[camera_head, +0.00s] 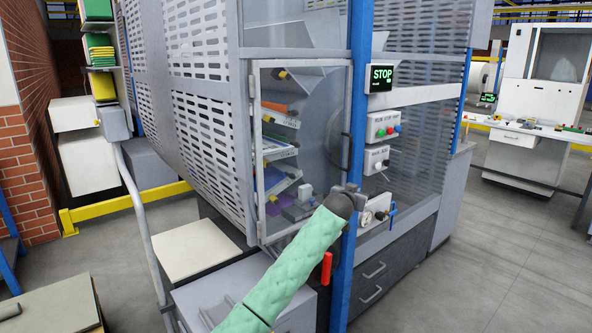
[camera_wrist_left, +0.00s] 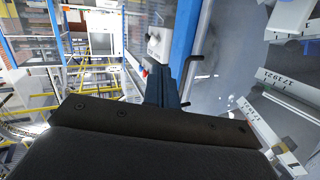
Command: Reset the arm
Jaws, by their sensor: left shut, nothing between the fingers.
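My left arm, in a green quilted sleeve, reaches up from the bottom of the head view. Its left gripper (camera_head: 352,190) is in front of the lower right part of the clear-panelled cabinet door (camera_head: 325,150), close to the blue post (camera_head: 356,110). In the left wrist view the left gripper (camera_wrist_left: 178,92) shows shut, with nothing between its fingers. A dark door handle (camera_wrist_left: 200,66) is just beyond it there. I cannot tell whether the gripper touches the door or post. My right gripper is in neither view.
Control boxes (camera_head: 382,124) and a STOP display (camera_head: 381,78) are right of the post. A gauge panel (camera_head: 377,214) is close beside my gripper. A red handle (camera_head: 326,268) hangs below. Grey floor (camera_head: 480,270) is open at right; a yellow rail (camera_head: 130,203) runs at left.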

